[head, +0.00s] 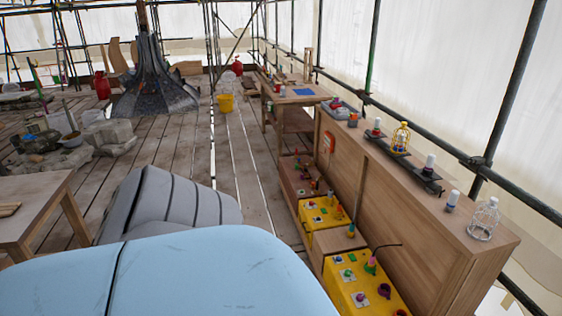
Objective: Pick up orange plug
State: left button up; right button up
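A small orange upright piece (339,212) stands on the nearer part of the low wooden bench, on a yellow panel (318,221). It may be the orange plug, but it is too small to be sure. A second orange item (328,142), loop-like, is against the side of the tall wooden cabinet. Neither of my grippers shows in the head view.
A second yellow panel (342,282) holds several small coloured pieces and a dark, thin curved wire. The tall wooden cabinet (460,245) behind carries bottles and small cages. A wooden table (30,205) stands left.

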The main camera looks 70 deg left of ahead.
aim_at(338, 212)
jog(key=u, duration=1.9)
jog(key=i+j, duration=0.25)
jog(key=i, duration=0.25)
jog(key=i+j, duration=0.25)
jog(key=i, duration=0.2)
jog(key=i+j, duration=0.25)
jog(key=i, duration=0.25)
jog(key=i+j, duration=0.25)
jog(key=i, duration=0.25)
jog(key=i+j, duration=0.25)
jog(key=i, duration=0.25)
jog(key=i+j, duration=0.15)
jog(key=i, duration=0.45)
jog(key=i+j, duration=0.2)
jog(key=i, duration=0.35)
jog(key=l+z, duration=0.05)
